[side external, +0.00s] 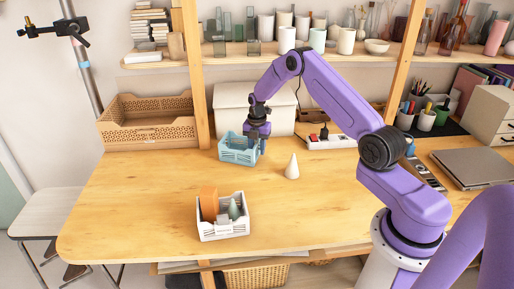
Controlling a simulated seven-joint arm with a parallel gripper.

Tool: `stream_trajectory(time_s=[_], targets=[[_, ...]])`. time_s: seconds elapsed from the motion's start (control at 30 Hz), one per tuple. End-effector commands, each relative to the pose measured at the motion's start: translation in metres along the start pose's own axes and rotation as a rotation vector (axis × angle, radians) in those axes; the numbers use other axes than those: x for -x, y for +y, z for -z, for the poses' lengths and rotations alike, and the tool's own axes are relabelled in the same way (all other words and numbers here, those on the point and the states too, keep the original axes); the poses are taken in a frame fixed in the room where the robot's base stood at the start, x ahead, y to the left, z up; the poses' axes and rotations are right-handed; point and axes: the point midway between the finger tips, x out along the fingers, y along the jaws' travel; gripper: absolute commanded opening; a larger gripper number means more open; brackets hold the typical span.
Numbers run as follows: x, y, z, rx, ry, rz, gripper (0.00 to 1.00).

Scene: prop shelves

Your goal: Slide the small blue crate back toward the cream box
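The small blue crate (238,157) sits on the wooden table near its back, just in front of the cream box (228,97). The box stands at the back of the table, partly hidden by my arm. My gripper (260,145) is down at the right end of the blue crate, by its rim. At this size I cannot tell whether the fingers are open, shut, or touching the crate wall.
A white crate (222,231) with an orange block and a grey-green cone stands at the front. A white cone (292,166) stands right of the blue crate. A power strip (331,141) lies behind it. A tan crate (148,130) is at back left. The left table is clear.

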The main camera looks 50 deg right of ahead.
Motion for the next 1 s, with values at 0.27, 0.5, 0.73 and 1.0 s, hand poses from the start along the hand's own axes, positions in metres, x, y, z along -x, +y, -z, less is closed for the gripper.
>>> stream_trajectory(time_s=[0.27, 0.5, 0.73, 1.0], targets=[[-0.001, 0.0, 0.0, 0.0, 0.0, 0.0, 0.36], [0.0, 0.0, 0.0, 0.0, 0.0, 0.0, 0.0], [-0.001, 0.007, -0.003, 0.001, -0.001, -0.002, 0.0], [-0.001, 0.021, -0.01, 0.001, -0.001, -0.001, 0.0]])
